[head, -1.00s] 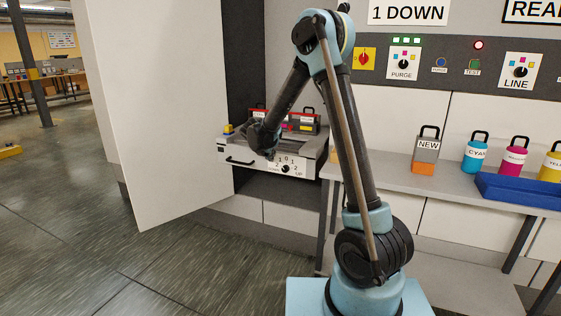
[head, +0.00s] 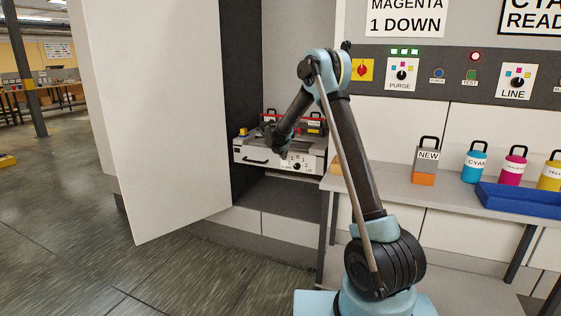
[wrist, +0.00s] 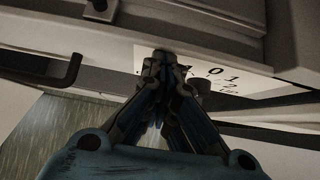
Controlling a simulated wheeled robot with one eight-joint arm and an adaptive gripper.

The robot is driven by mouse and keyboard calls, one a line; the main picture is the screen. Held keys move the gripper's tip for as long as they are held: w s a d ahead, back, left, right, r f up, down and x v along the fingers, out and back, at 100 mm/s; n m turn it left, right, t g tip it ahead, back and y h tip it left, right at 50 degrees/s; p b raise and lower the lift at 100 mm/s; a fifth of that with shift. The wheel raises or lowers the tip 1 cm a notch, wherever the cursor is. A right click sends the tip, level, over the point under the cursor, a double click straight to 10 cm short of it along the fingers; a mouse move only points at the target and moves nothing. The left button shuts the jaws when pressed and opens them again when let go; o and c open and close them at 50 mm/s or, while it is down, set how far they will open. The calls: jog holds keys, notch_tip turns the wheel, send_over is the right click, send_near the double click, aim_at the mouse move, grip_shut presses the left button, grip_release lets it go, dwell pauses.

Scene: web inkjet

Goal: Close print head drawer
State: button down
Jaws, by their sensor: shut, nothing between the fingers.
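The print head drawer (head: 262,157) has a white front with a black handle on its left and a dial and number label on its right. In the head view it sits in the dark bay behind the open white door, with its top and contents visible. My gripper (head: 278,148) is at the right half of the drawer front and partly merges with my dark forearm. In the wrist view my shut, empty gripper (wrist: 165,57) has its tips at the white label (wrist: 225,75), apparently touching the front. The handle (wrist: 62,78) lies to the left, clear of the fingers.
The open door (head: 160,120) stands left of the bay. On the right, a grey bench (head: 395,185) holds the NEW block (head: 427,160), ink bottles and a blue tray (head: 515,197).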

jog(key=w, duration=0.1)
jog(key=w+d, duration=0.1)
jog(key=w, duration=0.3)
jog(key=shift+w+d, duration=0.15)
jog(key=shift+d, duration=0.2)
jog(key=shift+w+r, duration=0.1)
jog(key=shift+w, duration=0.05)
jog(key=shift+w+d, duration=0.1)
